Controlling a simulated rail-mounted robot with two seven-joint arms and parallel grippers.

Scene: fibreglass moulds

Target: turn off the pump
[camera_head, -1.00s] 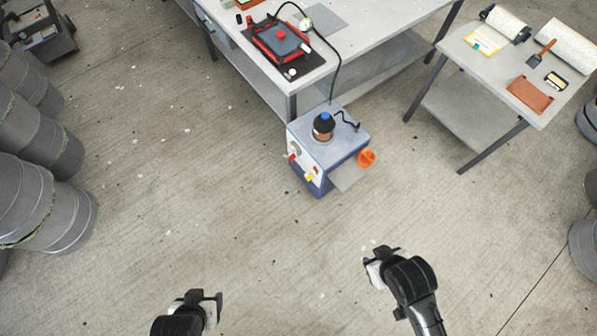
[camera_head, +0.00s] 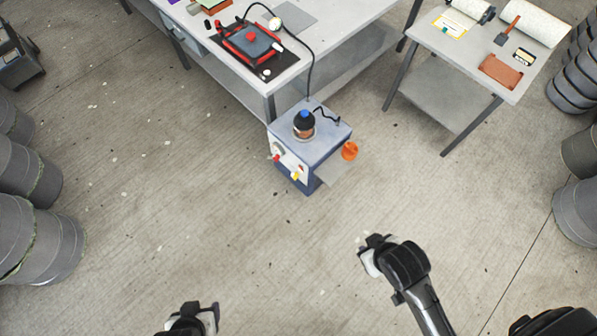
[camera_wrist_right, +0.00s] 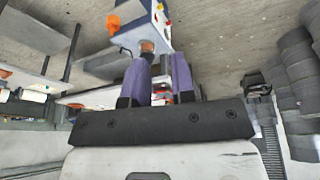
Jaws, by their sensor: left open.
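The pump (camera_head: 325,138) is a blue-grey box on the floor beside the workbench, with a dark blue-capped bottle (camera_head: 304,126) on top. Its pale front face carries a red knob or lever (camera_head: 276,157) and a yellow one (camera_head: 295,175); their settings are too small to read. The pump also shows upside down in the right wrist view (camera_wrist_right: 140,24). My left gripper (camera_head: 213,312) is open at the bottom edge, partly cut off, well short of the pump. My right gripper (camera_head: 366,252) is open and empty, also apart from the pump; its purple fingers (camera_wrist_right: 160,82) have a gap between them.
A hose (camera_head: 312,65) runs from the pump to a red-edged mould (camera_head: 250,42) on the workbench (camera_head: 335,15). An orange cup (camera_head: 350,150) sits at the pump's side shelf. A side table (camera_head: 440,55) stands right. Dark drums line both sides; the floor before the pump is clear.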

